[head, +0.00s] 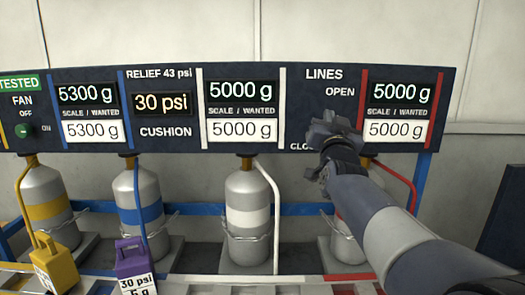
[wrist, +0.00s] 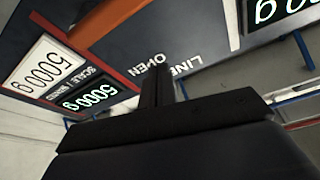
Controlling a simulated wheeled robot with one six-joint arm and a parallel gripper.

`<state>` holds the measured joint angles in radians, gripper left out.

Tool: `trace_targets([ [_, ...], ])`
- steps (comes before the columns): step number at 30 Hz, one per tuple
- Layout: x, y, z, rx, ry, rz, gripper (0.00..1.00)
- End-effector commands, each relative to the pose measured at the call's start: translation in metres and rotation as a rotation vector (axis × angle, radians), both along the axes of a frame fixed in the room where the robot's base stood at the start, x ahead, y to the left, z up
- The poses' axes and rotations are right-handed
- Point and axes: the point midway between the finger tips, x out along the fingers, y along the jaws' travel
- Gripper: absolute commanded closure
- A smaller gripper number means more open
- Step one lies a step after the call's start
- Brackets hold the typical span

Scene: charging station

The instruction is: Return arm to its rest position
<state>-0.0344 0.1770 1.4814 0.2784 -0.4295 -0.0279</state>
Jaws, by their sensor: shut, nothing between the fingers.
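My gripper (head: 318,150) is in front of the right part of the dark panel (head: 300,110) in the head view, with my arm reaching in from the lower right. It is shut and empty. It covers part of the panel below the LINES and OPEN labels, and the lower word there is partly hidden. In the wrist view my gripper (wrist: 157,85) points at the panel (wrist: 190,45) near the same labels, seen upside down. I cannot tell whether the gripper touches the panel.
Several cylinders stand under the panel, with yellow (head: 47,205), blue (head: 138,210) and white (head: 248,215) bands; my arm partly hides another at the right. A yellow weight (head: 55,265) and a purple weight (head: 132,260) are at the lower left. A red pipe (head: 400,185) runs beside my arm.

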Motion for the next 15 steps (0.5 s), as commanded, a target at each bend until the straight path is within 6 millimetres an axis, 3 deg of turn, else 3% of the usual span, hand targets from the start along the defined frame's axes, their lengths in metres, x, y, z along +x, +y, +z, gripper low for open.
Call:
trace_targets([
  [15, -0.079, 0.007, -0.029, -0.002, 0.001, 0.002, 1.0],
])
